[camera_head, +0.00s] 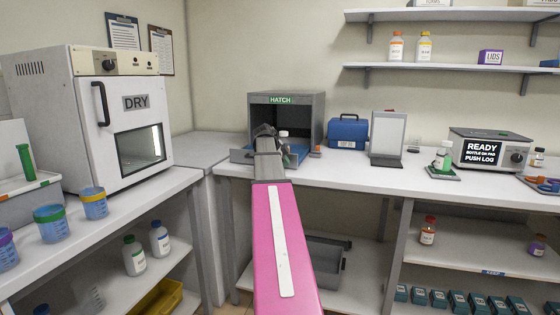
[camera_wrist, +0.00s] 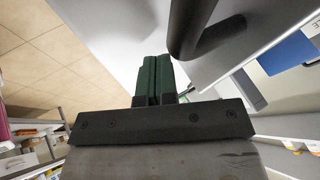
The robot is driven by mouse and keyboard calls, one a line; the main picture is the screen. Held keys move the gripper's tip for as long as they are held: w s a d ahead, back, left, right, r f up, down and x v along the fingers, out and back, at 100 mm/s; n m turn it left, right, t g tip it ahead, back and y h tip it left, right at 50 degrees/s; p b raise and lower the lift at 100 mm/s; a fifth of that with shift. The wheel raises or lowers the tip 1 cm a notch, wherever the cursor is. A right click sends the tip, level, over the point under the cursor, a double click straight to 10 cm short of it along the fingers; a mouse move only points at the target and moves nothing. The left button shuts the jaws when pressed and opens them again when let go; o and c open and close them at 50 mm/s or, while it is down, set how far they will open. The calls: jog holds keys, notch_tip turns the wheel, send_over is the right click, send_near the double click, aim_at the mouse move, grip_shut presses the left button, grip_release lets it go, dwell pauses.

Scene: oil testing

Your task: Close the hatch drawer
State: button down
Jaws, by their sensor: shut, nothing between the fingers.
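The grey hatch (camera_head: 318,108) with a green "HATCH" label stands on the back counter. Its drawer (camera_head: 240,156) sticks out at the front, low down. My gripper (camera_head: 264,132) is over the front of the drawer in the head view, and my pink arm covers part of the front. In the wrist view the green-padded fingers (camera_wrist: 153,80) are pressed together, empty. A thick dark bar (camera_wrist: 193,25), apparently the drawer handle, is just right of them; I cannot tell whether they touch.
A blue case (camera_head: 348,132), a grey-framed stand (camera_head: 387,138) and a "READY" device (camera_head: 490,150) stand to the right on the counter (camera_head: 340,172). A white "DRY" oven (camera_head: 95,120) is at left. Counter between arm and device is mostly clear.

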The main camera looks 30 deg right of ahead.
aim_at(299, 153)
jog(key=shift+w+d, duration=0.65)
jog(key=shift+d, duration=0.15)
jog(key=w+d, duration=0.5)
jog(key=d, duration=0.1)
jog(key=w+d, duration=0.6)
jog(key=d, duration=0.1)
jog(key=w+d, duration=0.6)
jog(key=d, duration=0.1)
jog(key=shift+w, duration=0.1)
jog(key=shift+d+r, duration=0.1)
jog(key=shift+d, duration=0.05)
